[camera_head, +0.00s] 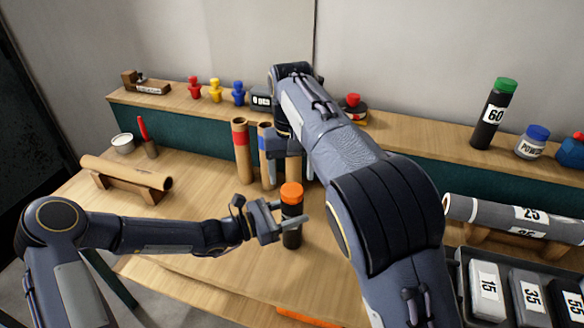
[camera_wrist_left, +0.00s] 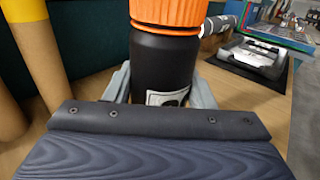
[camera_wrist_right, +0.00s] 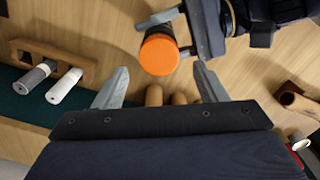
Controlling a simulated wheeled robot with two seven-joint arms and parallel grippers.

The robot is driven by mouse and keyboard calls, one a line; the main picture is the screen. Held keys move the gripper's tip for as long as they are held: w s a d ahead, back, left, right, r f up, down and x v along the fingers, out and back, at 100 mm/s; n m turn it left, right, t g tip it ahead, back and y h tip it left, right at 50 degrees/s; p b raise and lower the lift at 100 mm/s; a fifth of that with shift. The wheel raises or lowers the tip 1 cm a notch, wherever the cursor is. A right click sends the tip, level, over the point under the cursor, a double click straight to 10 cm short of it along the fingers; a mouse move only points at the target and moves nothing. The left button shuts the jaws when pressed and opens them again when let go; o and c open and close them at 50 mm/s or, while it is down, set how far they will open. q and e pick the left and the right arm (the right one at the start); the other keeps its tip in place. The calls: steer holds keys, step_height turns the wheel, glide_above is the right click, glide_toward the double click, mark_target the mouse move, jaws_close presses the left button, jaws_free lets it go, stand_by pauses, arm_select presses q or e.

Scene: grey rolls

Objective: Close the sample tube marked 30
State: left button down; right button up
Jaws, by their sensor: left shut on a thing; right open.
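A black sample tube (camera_head: 291,236) with an orange cap (camera_head: 291,192) stands upright near the front of the table. The cap sits on top; I cannot tell how tight it is. In the left wrist view the tube (camera_wrist_left: 163,68) shows part of a white label, its number unreadable. My left gripper (camera_head: 285,222) is shut around the tube's body, below the cap (camera_wrist_left: 170,12). My right gripper (camera_wrist_right: 159,86) is open and empty. In the right wrist view the orange cap (camera_wrist_right: 159,54) lies beyond its fingertips, apart from them. In the head view my right forearm partly hides this gripper.
Upright cardboard tubes with red (camera_head: 241,152) and blue bands stand behind the sample tube. A cardboard roll (camera_head: 127,171) lies on a wooden stand at left. A black tube marked 60 (camera_head: 492,113) stands on the back shelf. Grey rolls (camera_head: 515,215) and labelled boxes (camera_head: 487,284) are at right.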

mark_target(292, 190)
steer(key=shift+a+r+n, duration=0.1)
steer(key=shift+r+n, duration=0.05)
steer(key=shift+n, duration=1.05)
steer(key=shift+r+n, duration=0.35)
steer(key=shift+n, duration=0.55)
step_height(292, 190, up, 2)
steer(key=n, duration=0.4)
steer(key=shift+r, duration=0.25)
steer(key=shift+f, duration=4.05)
steer(key=c, duration=1)
steer(key=o, duration=1.2)
steer(key=shift+c, duration=0.2)
steer(key=shift+r, duration=0.1)
